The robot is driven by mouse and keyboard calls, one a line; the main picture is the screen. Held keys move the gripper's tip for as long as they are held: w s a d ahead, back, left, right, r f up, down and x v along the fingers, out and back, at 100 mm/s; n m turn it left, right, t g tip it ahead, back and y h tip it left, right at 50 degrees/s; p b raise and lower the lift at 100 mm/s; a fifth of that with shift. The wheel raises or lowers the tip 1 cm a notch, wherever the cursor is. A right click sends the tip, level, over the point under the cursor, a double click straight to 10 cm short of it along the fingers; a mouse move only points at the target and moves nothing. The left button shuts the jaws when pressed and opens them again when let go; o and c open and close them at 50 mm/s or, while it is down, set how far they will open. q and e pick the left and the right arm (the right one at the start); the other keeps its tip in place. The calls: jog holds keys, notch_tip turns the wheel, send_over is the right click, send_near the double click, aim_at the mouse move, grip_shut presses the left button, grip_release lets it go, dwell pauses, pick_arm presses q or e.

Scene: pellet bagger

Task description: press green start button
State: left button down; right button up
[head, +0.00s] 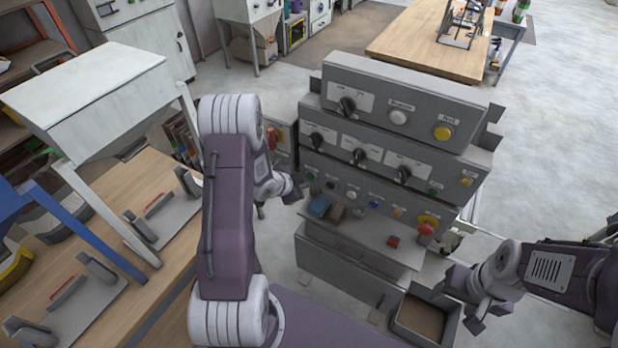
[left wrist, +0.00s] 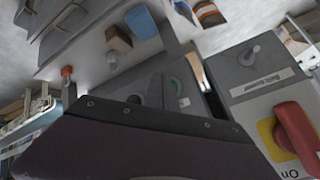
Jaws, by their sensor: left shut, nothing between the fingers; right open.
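The grey control panel (head: 345,190) stands in the middle of the head view. My left gripper (head: 297,190) is shut and empty, close in front of the panel's lower left end. Whether it touches the button I cannot tell. My right gripper (head: 473,308) is open and empty, at the lower right near a bin.
A red switch handle (left wrist: 297,132) on a yellow plate is on the box left of the panel. A blue block (head: 320,207) and a brown block lie on the panel's ledge. A red mushroom button (head: 426,229) sits at the right. An open bin (head: 404,333) stands below.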

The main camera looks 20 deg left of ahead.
pick_arm(q)
jog(key=shift+w, duration=0.1)
dwell(0.5)
jog(key=shift+w, duration=0.4)
jog(key=shift+w, duration=0.3)
dwell(0.4)
jog(key=shift+s, duration=0.15)
jog(key=s+b, duration=0.1)
jog(key=s, duration=0.6)
jog(key=shift+a, duration=0.2)
dwell(0.3)
jog(key=shift+s, duration=0.1)
